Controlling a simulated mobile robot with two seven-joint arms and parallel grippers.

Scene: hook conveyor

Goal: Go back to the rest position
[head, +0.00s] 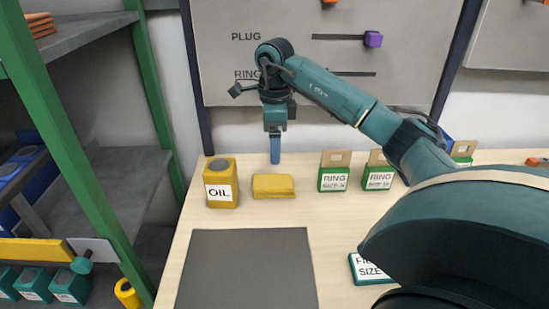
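My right arm reaches in from the right side of the head view and bends down over the back of the table. Its gripper (275,158) points down behind the yellow block (274,186), between the yellow OIL container (220,184) and the green-and-white RING boxes. The fingers are seen as one narrow blue shape, so I cannot tell whether they are open or shut. I see nothing held below them. My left gripper is not in view.
A dark mat (247,270) lies on the wooden table. Two RING boxes (333,179) (378,178) stand at the back. A FI... SIZE box (368,268) is partly hidden by my arm. A green-framed shelf (80,170) stands left; a grey PLUG/RING board (260,75) is behind.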

